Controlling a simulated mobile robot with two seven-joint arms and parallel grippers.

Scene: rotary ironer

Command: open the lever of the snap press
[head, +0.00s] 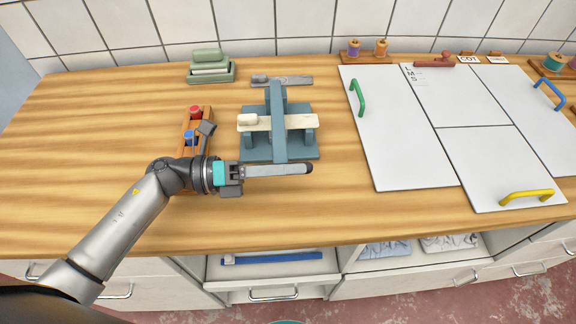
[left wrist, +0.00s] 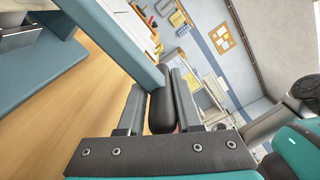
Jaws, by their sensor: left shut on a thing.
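The snap press (head: 250,150) stands on the wooden worktop, with a blue-grey base plate. Its lever (head: 279,125) is a long blue-grey bar running from the back towards me, crossing above a cream strip (head: 300,122). My left gripper (head: 290,169) is at the lever's near end, in front of the base. In the left wrist view the dark rounded grip (left wrist: 162,112) at the end of the bar sits between the two fingers, and the gripper is shut on it. In the head view the fingers largely hide the grip. My right gripper is not in view.
A rack with red and blue knobs (head: 195,112) stands left of the press, close to my left wrist. A green dish (head: 211,76) and a metal tool (head: 290,80) lie behind. White panels with coloured handles (head: 400,140) lie to the right. The worktop's far left is clear.

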